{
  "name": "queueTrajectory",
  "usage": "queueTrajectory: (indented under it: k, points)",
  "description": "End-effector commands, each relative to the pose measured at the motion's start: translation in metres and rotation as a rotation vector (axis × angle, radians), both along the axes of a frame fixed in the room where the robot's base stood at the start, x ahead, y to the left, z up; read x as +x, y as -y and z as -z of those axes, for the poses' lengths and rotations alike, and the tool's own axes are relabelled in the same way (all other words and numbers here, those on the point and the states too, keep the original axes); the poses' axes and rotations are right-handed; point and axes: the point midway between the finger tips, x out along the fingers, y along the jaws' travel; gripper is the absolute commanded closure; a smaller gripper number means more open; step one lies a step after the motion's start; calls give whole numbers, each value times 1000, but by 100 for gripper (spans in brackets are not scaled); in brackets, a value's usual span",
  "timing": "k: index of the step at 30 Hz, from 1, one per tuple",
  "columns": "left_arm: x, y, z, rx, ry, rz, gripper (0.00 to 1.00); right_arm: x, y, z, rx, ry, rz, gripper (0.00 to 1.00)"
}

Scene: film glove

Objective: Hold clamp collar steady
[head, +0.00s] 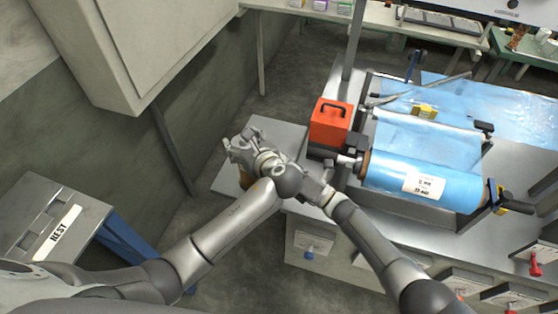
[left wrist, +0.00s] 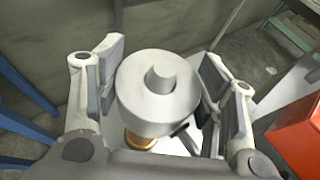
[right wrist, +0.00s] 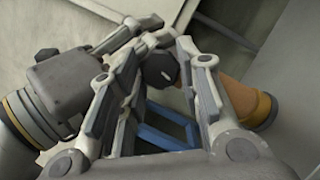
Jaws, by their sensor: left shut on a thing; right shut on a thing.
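The clamp collar (left wrist: 160,92), a thick grey disc with a short round stub, sits between the fingers of my left gripper (left wrist: 165,85) in the left wrist view. In the head view my left gripper (head: 250,150) is over a grey stand, and hides most of the collar. My right gripper (right wrist: 158,58) is close beside it; in the right wrist view its fingers close on a small dark faceted knob (right wrist: 158,70). I cannot tell whether the knob is part of the collar. In the head view the right fingers are mostly hidden.
An orange-red box (head: 331,121) stands just right of the grippers. A grey cabinet (head: 150,40) hangs at upper left; a REST-marked stand (head: 50,225) is at lower left.

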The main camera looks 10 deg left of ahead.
Motion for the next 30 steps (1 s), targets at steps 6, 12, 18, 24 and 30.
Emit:
queueTrajectory:
  k: [6, 12, 18, 24, 30]
  points:
    - [0, 0, 0, 1, -1, 1, 79, -1, 1, 1, 8, -119, 2, 92]
    - [0, 0, 0, 1, -1, 0, 79, -1, 1, 0, 11, -146, 3, 92]
    - [0, 0, 0, 1, -1, 0, 79, -1, 1, 0, 11, -145, 3, 66]
    - [0, 0, 0, 1, -1, 0, 79, -1, 1, 0, 12, -143, 2, 58]
    - [0, 0, 0, 1, -1, 0, 79, -1, 2, 0, 12, -143, 2, 58]
